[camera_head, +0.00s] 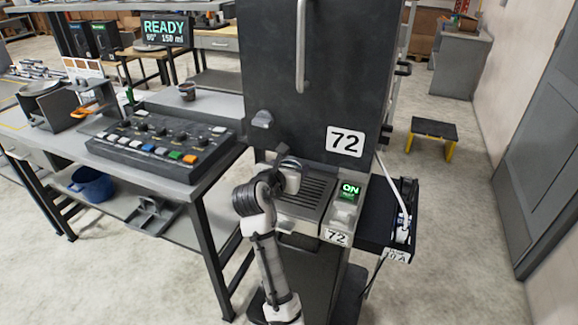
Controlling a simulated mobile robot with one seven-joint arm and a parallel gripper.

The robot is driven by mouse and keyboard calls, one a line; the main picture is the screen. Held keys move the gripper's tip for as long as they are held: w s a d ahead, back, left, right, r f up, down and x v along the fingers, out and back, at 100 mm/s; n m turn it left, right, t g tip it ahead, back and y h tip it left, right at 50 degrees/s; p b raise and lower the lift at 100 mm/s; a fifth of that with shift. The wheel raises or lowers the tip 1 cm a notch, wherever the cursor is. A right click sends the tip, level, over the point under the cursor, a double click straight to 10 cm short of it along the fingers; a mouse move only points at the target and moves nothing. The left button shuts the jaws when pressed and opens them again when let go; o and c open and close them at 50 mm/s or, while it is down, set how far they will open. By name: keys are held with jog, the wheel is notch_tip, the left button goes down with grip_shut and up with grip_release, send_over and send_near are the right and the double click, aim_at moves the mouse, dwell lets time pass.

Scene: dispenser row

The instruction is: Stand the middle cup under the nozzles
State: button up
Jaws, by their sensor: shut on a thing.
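My arm reaches up to the front of the black machine marked 72 (300,95). My gripper (284,155) is at the machine's front, above the left part of its slotted drip grate (318,190). I cannot make out the nozzles or any row of cups.
A control box with knobs and coloured buttons (160,140) lies on the bench left of the machine. A green ON display (350,188) sits right of the grate. A black side shelf (378,225) stands further right. A yellow-legged stool (434,130) stands on open floor behind.

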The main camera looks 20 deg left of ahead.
jog(key=shift+f, duration=0.65)
dwell(0.3)
jog(key=o, duration=1)
jog(key=shift+o, duration=0.2)
jog(key=shift+s, duration=0.1)
jog(key=b+v, duration=0.2)
jog(key=v, duration=1.1)
jog(key=shift+s+r, duration=0.15)
jog(key=shift+s, duration=0.2)
